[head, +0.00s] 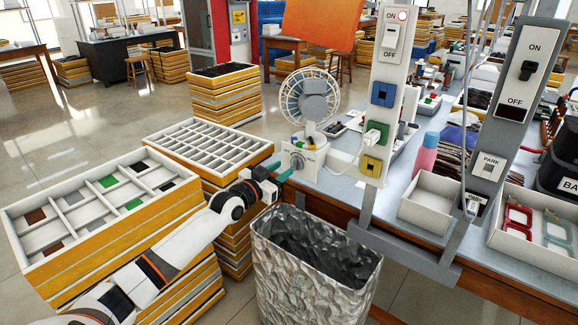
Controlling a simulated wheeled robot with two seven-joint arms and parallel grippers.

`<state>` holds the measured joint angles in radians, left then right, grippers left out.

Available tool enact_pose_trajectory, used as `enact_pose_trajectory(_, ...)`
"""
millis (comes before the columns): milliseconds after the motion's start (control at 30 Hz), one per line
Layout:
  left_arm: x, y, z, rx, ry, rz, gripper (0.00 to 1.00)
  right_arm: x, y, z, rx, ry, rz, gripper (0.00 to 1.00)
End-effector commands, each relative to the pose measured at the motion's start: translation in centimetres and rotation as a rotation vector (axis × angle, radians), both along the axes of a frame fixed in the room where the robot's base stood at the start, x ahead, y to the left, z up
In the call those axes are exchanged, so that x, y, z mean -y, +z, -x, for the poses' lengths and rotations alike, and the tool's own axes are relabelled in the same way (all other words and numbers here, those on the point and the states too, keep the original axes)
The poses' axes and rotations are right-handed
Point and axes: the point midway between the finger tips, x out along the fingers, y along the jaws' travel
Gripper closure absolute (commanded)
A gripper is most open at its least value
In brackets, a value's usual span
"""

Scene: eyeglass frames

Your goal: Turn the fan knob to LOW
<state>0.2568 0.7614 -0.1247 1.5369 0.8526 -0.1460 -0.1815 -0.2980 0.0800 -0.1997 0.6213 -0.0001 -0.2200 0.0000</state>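The white desk fan (309,97) stands on the near left corner of the workbench, with its round caged head above a boxy base (310,152). The knob (297,162) is a small round dial on the front of the base. Its pointer position and labels are too small to read. My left gripper (280,172) reaches in from the left, just left of and slightly below the knob. Its teal fingers look apart, with nothing seen between them. I cannot tell if a finger touches the base. My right gripper is not in view.
A crumpled silver bin (314,268) stands below the bench edge. A grey post with ON/OFF switches and plugs (390,70) rises just right of the fan. Divided trays (208,146) sit on stacks at left. The fan's cord runs to a plug (375,135).

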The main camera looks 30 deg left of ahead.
Motion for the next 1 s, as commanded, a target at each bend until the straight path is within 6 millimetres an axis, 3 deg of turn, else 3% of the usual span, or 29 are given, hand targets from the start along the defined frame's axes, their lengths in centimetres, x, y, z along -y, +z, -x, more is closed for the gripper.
enact_pose_trajectory(100, 0.1, 0.1, -1.9, 0.002, 0.001, -0.001, 0.66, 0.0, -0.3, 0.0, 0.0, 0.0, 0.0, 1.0)
enact_pose_trajectory(300, 0.3, 0.0, -3.7, 0.001, 0.0, -0.001, 0.66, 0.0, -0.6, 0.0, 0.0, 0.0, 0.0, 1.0)
enact_pose_trajectory(700, 0.4, 0.0, -4.2, 0.0, 0.0, -0.001, 0.66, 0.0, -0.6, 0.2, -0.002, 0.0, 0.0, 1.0)
enact_pose_trajectory(900, 0.3, 0.0, -4.2, 0.0, 0.0, -0.001, 0.99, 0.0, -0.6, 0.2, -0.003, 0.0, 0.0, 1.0)
enact_pose_trajectory(1000, 0.3, 0.0, -4.2, 0.0, 0.0, -0.001, 1.0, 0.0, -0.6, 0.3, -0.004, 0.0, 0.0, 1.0)
